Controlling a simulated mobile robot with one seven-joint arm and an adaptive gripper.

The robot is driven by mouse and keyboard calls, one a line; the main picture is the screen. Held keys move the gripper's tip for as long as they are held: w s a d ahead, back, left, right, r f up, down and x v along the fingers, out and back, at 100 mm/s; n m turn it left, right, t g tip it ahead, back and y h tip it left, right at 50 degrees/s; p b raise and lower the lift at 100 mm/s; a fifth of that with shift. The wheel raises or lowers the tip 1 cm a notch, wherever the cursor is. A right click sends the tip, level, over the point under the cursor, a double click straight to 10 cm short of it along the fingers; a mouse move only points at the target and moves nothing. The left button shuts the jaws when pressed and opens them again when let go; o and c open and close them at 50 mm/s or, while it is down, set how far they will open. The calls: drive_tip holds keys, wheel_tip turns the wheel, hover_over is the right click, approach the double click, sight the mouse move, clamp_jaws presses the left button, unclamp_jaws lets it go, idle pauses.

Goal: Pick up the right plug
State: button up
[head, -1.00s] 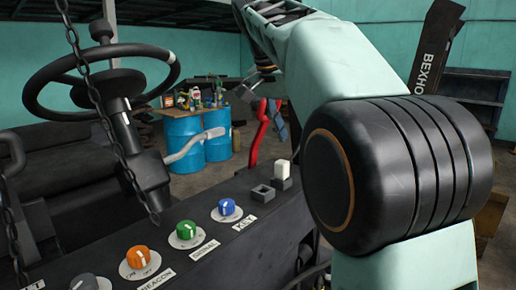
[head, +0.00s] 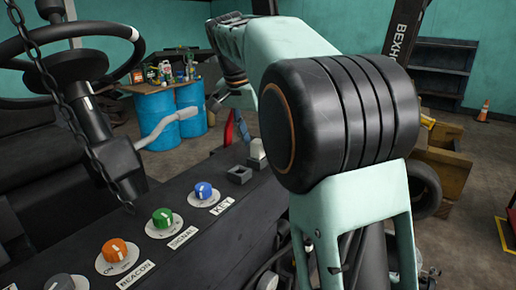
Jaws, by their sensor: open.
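My gripper (head: 219,97) shows small at the far end of my arm, above and behind the control panel, in front of the blue barrels. It is partly hidden by the arm's wrist, and nothing is seen held in it. I cannot make out the right plug for certain. Some dark cables and a pale rounded part (head: 268,281) show low beside the panel's right side, partly cut off by the picture edge. They are well apart from my gripper.
The steering wheel (head: 60,45) and a hanging chain (head: 65,110) are at left. Blue barrels (head: 158,118) stand behind.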

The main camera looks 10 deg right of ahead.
drive_tip(key=shift+x, duration=1)
clamp_jaws()
drive_tip(key=shift+r, duration=0.15)
